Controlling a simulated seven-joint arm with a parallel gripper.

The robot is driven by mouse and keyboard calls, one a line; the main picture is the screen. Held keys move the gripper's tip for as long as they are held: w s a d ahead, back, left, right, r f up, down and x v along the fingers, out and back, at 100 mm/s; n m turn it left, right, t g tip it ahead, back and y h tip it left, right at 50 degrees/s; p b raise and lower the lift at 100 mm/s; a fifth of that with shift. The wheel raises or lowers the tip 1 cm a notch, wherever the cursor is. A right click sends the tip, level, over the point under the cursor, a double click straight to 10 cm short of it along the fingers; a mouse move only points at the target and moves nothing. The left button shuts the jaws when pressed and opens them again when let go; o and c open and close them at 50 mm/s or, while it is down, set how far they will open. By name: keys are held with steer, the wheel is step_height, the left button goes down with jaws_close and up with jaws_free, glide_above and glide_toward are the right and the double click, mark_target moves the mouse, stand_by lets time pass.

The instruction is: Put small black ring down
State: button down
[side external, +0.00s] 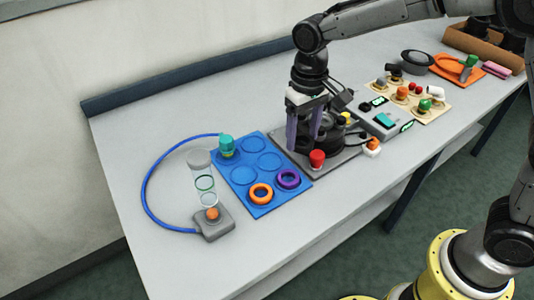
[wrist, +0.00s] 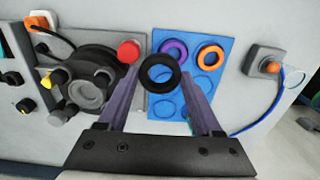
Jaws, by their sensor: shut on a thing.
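The small black ring (wrist: 160,58) is held between the fingertips of my gripper (wrist: 160,74) in the wrist view. In the side external view my gripper (side external: 304,143) points down over the black machine, and the ring cannot be made out there. A blue mat (side external: 256,168) with circle outlines lies left of my gripper in that view; it also shows in the wrist view (wrist: 223,72). A purple ring (side external: 297,180) and an orange ring (side external: 261,200) lie on it, in outlined circles. Several other outlines are empty.
A teal-capped piece (side external: 227,146) stands at the mat's back corner. Left of the mat are a clear tube (side external: 200,162), a blue hose (side external: 145,190) and a grey base with an orange ball (side external: 212,214). A red knob (side external: 317,157) is close to my gripper. Control panels lie to the right.

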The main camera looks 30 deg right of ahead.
glide_above(270, 162)
step_height(270, 162, down, 7)
steer(key=shift+s+d, duration=0.1)
steer(key=shift+s, duration=0.05)
steer(key=shift+w+f, duration=0.15)
steer(key=shift+f, duration=0.8)
steer(key=shift+w+f, duration=0.1)
steer(key=shift+f, duration=0.8)
steer(key=shift+f, duration=0.15)
steer(key=shift+c, duration=0.3)
jaws_free()
step_height(270, 162, up, 12)
steer(key=shift+r, duration=0.2)
